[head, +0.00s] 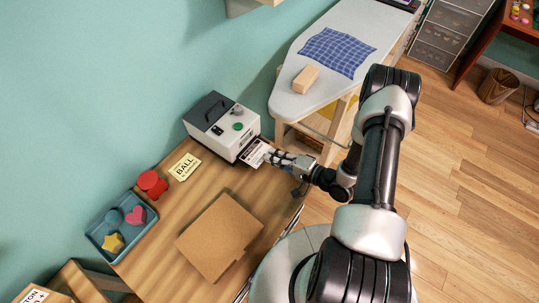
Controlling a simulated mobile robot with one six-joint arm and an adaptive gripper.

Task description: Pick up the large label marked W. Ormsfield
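A white label (252,150) with dark print sticks out at the front of a light grey label printer (222,125) on the wooden table. Its print is too small to read here, so I cannot make out the name. My gripper (270,156) is at the label's right end, with its fingertips over or against the label. I cannot tell whether the fingers are closed on it. The fingers hide part of the label's right end.
An ironing board (290,104) with a checked cloth stands behind.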

